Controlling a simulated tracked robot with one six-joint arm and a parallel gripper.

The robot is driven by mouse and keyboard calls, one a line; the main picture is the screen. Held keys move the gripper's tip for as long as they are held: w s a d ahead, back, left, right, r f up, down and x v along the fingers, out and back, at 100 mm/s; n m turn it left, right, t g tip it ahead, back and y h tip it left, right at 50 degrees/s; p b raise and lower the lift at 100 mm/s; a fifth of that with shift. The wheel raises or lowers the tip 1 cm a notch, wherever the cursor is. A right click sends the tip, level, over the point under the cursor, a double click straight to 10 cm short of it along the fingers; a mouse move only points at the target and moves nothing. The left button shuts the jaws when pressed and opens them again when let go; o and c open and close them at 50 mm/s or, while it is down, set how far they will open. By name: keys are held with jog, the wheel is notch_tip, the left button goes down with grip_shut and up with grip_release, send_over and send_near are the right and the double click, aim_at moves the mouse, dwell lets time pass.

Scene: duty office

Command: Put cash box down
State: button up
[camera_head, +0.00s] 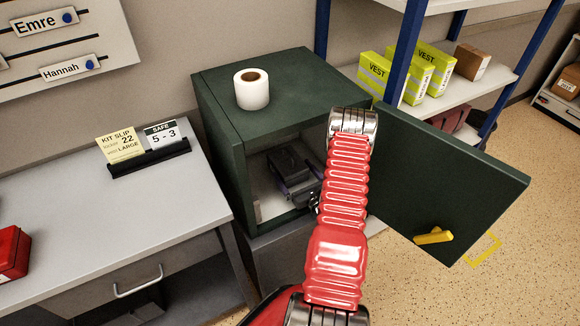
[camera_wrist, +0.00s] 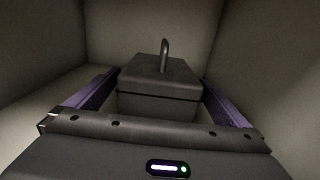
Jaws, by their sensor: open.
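The cash box (camera_wrist: 158,100) is a dark grey box with an upright loop handle. In the wrist view it stands level inside the safe, and it appears to rest on the safe floor. In the head view the cash box (camera_head: 287,160) shows through the open front of the green safe (camera_head: 222,150). My gripper (camera_wrist: 160,76) is inside the safe and open. Its two purple fingers lie on the left and right of the box, with slight gaps visible. My arm hides part of the safe opening in the head view.
The green safe door (camera_head: 440,180) with a yellow handle (camera_head: 434,236) stands open, right of my arm. A white roll (camera_head: 252,92) sits on the safe. A grey desk (camera_head: 90,220) is at left with a sign holder (camera_head: 150,158). Shelves with yellow vest boxes (camera_head: 430,72) stand behind.

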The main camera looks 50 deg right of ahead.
jog(key=v, duration=0.7)
dwell(0.8)
